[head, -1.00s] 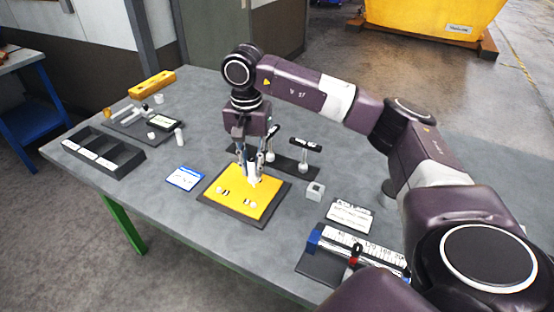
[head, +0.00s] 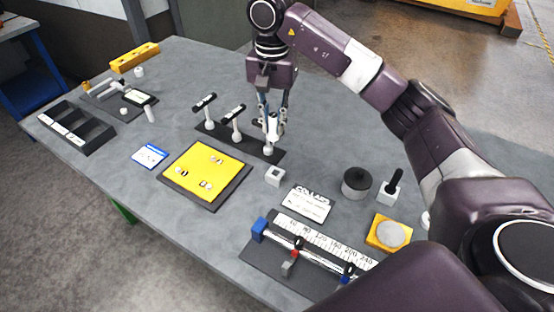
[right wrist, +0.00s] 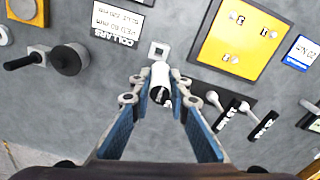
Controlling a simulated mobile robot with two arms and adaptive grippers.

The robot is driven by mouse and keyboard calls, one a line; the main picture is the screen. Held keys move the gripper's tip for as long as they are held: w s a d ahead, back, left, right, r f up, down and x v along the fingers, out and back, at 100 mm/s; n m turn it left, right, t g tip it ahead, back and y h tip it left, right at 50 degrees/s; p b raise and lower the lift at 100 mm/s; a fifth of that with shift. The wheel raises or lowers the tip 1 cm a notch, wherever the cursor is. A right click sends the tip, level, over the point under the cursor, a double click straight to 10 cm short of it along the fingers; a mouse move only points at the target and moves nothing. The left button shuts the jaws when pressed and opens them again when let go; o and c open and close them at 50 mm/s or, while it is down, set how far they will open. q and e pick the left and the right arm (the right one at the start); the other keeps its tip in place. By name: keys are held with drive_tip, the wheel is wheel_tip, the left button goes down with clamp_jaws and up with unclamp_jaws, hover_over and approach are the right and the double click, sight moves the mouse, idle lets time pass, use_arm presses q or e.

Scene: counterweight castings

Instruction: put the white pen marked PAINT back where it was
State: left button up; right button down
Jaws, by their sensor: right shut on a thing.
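My right gripper (head: 272,122) is shut on the white pen (right wrist: 160,74). In the right wrist view the pen is a short white cylinder with a dark end between the fingertips. Its PAINT marking cannot be read. In the head view the pen hangs in front of the right end of a dark rack (head: 222,136), and I cannot tell its exact height. A small grey square holder (head: 275,176) with an opening stands on the bench just nearer than the gripper. It also shows just beyond the pen in the right wrist view (right wrist: 158,50). My left gripper is out of view.
T-shaped tools with black tops (head: 236,116) stand in the rack beside the gripper. A yellow plate (head: 206,170) lies left of the holder. A white COLLARS card (head: 306,203), a scale fixture (head: 310,255) and a dark round weight (head: 356,182) lie to the right.

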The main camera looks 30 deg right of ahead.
drive_tip(key=f+p, duration=0.2)
drive_tip(key=f, duration=0.4)
drive_tip(key=f+p, duration=0.2)
drive_tip(key=f, duration=0.5)
drive_tip(key=shift+s+d+f, duration=0.1)
drive_tip(key=shift+d, duration=0.1)
drive_tip(key=shift+f+b, duration=0.4)
drive_tip(key=shift+b, duration=0.05)
drive_tip(key=c, duration=1.8)
unclamp_jaws()
drive_tip(key=shift+r, duration=0.1)
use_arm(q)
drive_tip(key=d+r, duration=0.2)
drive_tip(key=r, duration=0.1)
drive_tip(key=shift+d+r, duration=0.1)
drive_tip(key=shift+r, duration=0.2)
